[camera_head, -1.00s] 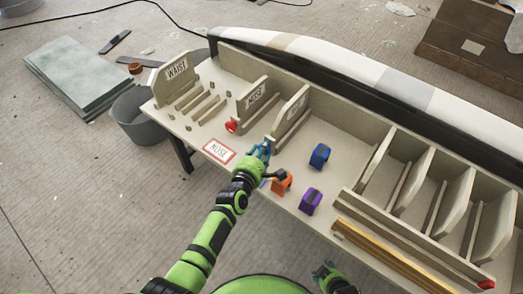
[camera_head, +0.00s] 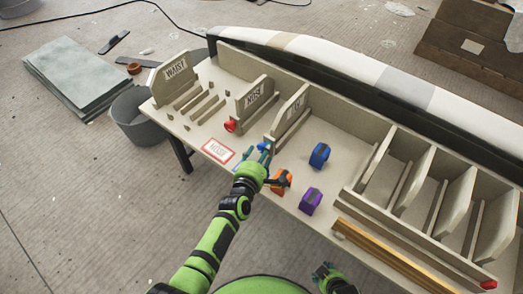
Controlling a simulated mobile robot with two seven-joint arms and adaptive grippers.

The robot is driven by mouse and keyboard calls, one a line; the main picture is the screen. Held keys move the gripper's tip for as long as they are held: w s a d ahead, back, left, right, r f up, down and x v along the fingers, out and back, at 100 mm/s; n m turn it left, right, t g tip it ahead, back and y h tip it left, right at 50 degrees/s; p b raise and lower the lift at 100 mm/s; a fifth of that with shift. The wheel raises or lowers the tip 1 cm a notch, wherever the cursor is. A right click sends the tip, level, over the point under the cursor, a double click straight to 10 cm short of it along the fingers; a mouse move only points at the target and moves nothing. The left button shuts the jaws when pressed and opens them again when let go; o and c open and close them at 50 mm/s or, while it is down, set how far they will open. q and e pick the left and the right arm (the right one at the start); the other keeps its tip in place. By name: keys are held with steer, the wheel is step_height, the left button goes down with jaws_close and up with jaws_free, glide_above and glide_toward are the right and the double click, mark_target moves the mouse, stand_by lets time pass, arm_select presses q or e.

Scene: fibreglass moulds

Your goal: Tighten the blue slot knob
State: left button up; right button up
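A small blue knob (camera_head: 264,146) shows at the front end of the third upright board. My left gripper (camera_head: 260,155) is right at it, with its fingers beside or around the knob. The fingers overlap the knob, so I cannot tell whether they are closed on it. My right gripper (camera_head: 325,270) is low in the view, away from the knob, with its fingertips apart and nothing visible between them.
A red knob (camera_head: 231,126) sits at the second board. A blue block (camera_head: 319,155), an orange block (camera_head: 281,181) and a purple block (camera_head: 311,201) stand on the table right of my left gripper. A red-bordered card (camera_head: 218,151) lies left.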

arm_select(q)
steer(key=shift+w+r, duration=0.15)
steer(key=shift+r, duration=0.1)
steer(key=shift+a, duration=0.1)
steer(key=v, duration=1.2)
steer(key=shift+f, duration=0.1)
